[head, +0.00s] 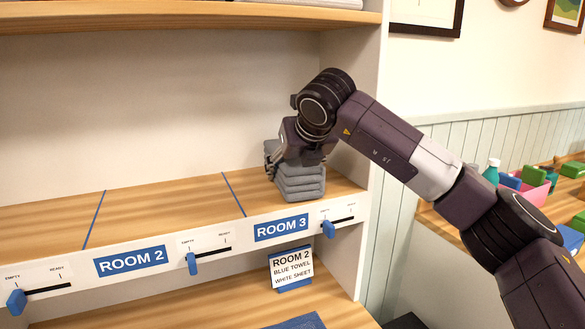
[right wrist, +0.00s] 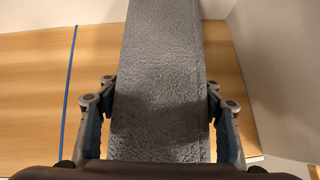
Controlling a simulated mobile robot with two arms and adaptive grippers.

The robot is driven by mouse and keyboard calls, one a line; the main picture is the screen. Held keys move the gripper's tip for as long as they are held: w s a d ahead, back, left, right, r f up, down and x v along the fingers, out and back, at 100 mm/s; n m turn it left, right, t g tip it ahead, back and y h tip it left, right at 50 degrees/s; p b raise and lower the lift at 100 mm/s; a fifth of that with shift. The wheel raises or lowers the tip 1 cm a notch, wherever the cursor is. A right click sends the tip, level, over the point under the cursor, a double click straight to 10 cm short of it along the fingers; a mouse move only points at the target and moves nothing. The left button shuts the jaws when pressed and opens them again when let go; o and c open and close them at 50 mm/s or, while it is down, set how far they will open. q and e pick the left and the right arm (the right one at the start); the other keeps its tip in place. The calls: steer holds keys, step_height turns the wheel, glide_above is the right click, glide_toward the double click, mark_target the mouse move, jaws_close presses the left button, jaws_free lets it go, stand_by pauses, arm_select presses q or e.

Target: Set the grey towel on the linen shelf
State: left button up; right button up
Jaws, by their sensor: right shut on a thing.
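The grey towel (head: 300,183) is a folded stack on the wooden linen shelf (head: 190,208), in the section above the ROOM 3 label. It appears to rest on the shelf board. My right gripper (head: 283,158) is shut on it from above. In the right wrist view the towel (right wrist: 160,85) fills the space between the two fingers of my right gripper (right wrist: 160,110), one finger against each side. My left gripper is not in view.
Blue lines divide the shelf into sections. Sliders line its front edge, including one by ROOM 3 (head: 328,229). A card (head: 291,268) reads ROOM 2, blue towel, white sheet. The shelf's right side wall (head: 350,120) stands close to my right gripper. The left sections are bare.

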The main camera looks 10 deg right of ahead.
steer(key=shift+f+b, duration=0.25)
steer(key=shift+b, duration=0.1)
stand_by(0.3)
steer(key=o, duration=1.8)
steer(key=shift+s, duration=0.1)
